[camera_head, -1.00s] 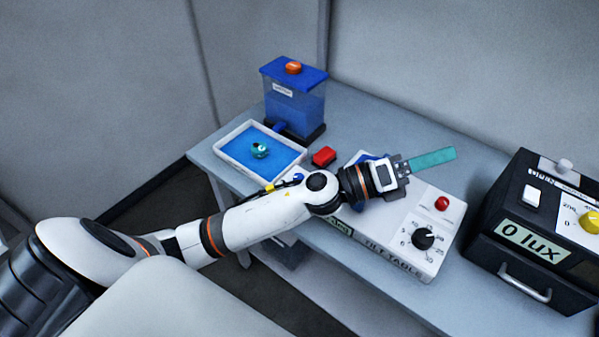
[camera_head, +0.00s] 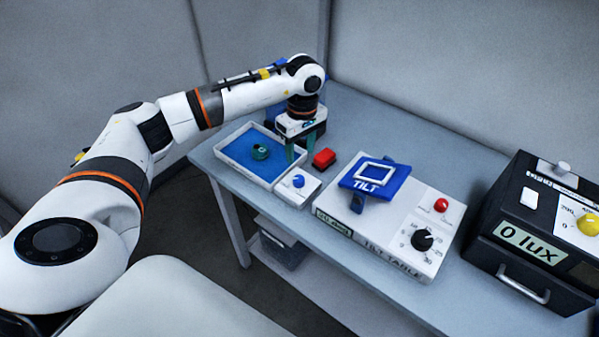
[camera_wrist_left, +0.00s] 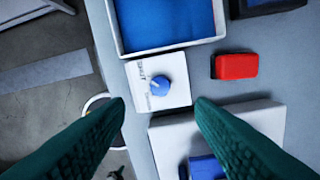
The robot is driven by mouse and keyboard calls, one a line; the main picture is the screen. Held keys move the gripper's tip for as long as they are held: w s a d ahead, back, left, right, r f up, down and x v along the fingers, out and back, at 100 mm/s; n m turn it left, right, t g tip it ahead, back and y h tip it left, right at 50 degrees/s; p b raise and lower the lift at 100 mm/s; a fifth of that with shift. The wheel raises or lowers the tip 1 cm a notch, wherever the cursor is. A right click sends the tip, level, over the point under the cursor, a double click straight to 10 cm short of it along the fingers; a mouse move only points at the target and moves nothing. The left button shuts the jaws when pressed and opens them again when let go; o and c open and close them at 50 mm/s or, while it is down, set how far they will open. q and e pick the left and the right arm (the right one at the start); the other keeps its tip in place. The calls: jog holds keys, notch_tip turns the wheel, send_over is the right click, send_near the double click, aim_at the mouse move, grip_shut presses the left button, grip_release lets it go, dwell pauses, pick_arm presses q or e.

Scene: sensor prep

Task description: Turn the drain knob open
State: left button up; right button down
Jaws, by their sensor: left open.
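The drain knob is a small blue round knob (camera_head: 298,181) on a white box (camera_head: 309,190) in front of the blue-filled tray (camera_head: 234,150). In the left wrist view the knob (camera_wrist_left: 159,85) has a pale pointer line and sits above and between the fingers. Printed words beside it are too small to read surely. My left gripper (camera_head: 300,158) is open and empty, its green fingers pointing down above the tray's right edge, behind the knob. In the left wrist view the fingertips (camera_wrist_left: 159,104) are spread wide, apart from the knob. My right gripper is not in view.
A red block (camera_head: 324,158) lies close to the right of my fingers. The white tilt table (camera_head: 395,235) with a blue TILT plate (camera_head: 376,185) stands to the right. A teal object (camera_head: 261,152) is in the tray. A black lux box (camera_head: 530,230) stands far right.

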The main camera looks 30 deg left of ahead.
aim_at(299, 178)
pick_arm(q)
notch_tip(299, 178, down, 10)
jog(key=p, duration=0.2)
jog(key=shift+s+r+p, duration=0.15)
jog(key=shift+r+p, duration=0.1)
jog(key=shift+p, duration=0.1)
jog(key=shift+c, duration=0.4)
jog(key=c, duration=0.9)
